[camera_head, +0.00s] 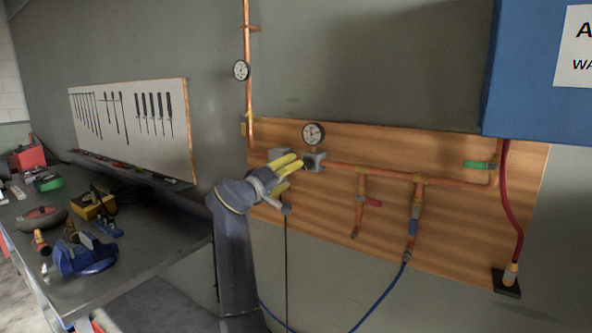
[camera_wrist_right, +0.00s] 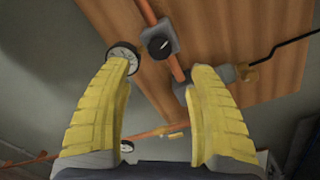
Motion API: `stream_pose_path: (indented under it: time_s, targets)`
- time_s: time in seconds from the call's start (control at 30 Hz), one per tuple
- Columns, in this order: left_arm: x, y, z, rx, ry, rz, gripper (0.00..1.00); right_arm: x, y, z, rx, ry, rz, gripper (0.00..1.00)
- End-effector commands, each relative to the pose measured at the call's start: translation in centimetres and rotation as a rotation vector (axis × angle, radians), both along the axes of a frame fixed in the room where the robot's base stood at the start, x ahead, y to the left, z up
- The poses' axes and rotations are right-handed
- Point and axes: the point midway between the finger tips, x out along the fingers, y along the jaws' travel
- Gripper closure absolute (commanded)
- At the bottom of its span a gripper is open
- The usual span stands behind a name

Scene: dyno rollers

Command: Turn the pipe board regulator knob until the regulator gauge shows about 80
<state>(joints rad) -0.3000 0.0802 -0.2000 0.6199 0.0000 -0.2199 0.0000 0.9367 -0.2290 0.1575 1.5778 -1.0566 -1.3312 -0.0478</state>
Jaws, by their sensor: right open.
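The regulator (camera_head: 315,162) is a grey block on the copper pipe of the wooden pipe board (camera_head: 455,235). Its black knob (camera_wrist_right: 158,47) faces the right wrist camera. The white round regulator gauge (camera_head: 314,134) sits just above the block; in the wrist view (camera_wrist_right: 125,54) it is seen at an angle, partly behind a fingertip. Its reading is too small to tell. My right gripper (camera_head: 291,173) has yellow fingers and is in front of the board, just left of the regulator. In the wrist view its fingers (camera_wrist_right: 158,72) are spread and empty, with the knob beyond the gap between the tips.
A second grey box (camera_head: 278,155) is on the board behind my fingers. Another gauge (camera_head: 241,70) sits on the vertical pipe. Valves with red (camera_head: 372,202) and green (camera_head: 474,165) handles are to the right. A workbench (camera_head: 150,245) with tools stands left.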

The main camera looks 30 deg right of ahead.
Motion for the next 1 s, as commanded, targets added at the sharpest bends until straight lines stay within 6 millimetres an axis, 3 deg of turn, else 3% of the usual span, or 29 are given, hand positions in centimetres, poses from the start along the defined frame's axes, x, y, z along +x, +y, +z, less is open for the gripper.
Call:
stream_pose_path:
  time_s: [0.3,1.0]
  targets:
    - [0.0,0.0,0.0,0.0,0.0,0.0,1.0,-1.0,2.1,-0.1,0.0,-0.001,0.001,0.41]
    - [0.1,-0.2,0.0,-0.001,-0.001,-0.001,1.0,-1.1,2.2,-0.1,-0.001,0.0,-0.001,0.41]
